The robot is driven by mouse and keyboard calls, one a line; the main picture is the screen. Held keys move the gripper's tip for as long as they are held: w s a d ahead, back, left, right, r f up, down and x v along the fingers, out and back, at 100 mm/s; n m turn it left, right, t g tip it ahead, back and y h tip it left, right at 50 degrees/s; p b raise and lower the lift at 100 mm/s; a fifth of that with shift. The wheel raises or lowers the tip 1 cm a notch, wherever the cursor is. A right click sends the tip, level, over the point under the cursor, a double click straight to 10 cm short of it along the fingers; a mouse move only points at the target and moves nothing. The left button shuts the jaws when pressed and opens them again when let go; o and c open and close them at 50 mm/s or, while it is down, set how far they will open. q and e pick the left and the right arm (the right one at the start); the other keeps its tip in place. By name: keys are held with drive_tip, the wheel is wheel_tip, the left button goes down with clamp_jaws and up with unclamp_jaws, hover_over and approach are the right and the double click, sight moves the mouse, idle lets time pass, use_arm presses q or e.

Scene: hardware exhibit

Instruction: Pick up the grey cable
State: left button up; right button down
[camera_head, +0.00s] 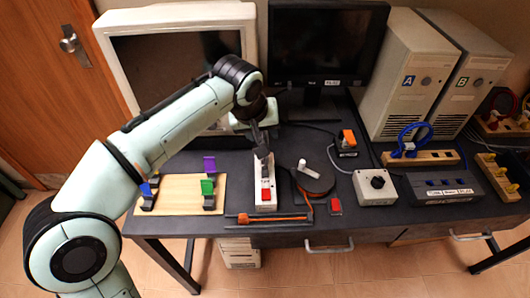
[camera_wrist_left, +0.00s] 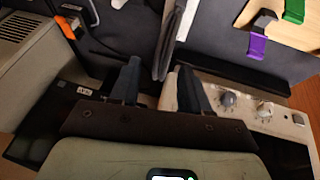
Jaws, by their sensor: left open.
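My left gripper (camera_head: 262,143) reaches down over the desk, just behind the far end of a white power strip (camera_head: 266,190) with a red switch. In the left wrist view the fingers (camera_wrist_left: 158,78) are apart, with nothing clearly held between them. A dark grey, cable-like strand (camera_wrist_left: 167,42) runs beyond the fingertips, roughly in line with the gap; I cannot tell whether it is the grey cable. In the head view my gripper and arm cover that spot. My right gripper is not in view.
A wooden board (camera_head: 178,205) with purple, green and blue hooks lies left. An old beige monitor (camera_head: 112,28) and a black monitor (camera_head: 328,90) stand behind. A dark reel (camera_head: 318,182), a grey knob box (camera_head: 375,187) and two computer towers (camera_head: 405,75) are to the right.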

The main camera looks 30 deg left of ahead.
sight(264, 135)
use_arm(q)
drive_tip(key=shift+x, duration=0.9)
drive_tip(key=b+x, duration=0.1)
drive_tip(key=x, duration=0.2)
drive_tip(key=shift+w+a+f, duration=0.1)
drive_tip(key=shift+w+f, duration=0.1)
drive_tip(key=shift+f, duration=0.15)
drive_tip(key=shift+w+f, duration=0.15)
drive_tip(key=shift+f, duration=0.1)
drive_tip(key=shift+r, duration=0.1)
clamp_jaws()
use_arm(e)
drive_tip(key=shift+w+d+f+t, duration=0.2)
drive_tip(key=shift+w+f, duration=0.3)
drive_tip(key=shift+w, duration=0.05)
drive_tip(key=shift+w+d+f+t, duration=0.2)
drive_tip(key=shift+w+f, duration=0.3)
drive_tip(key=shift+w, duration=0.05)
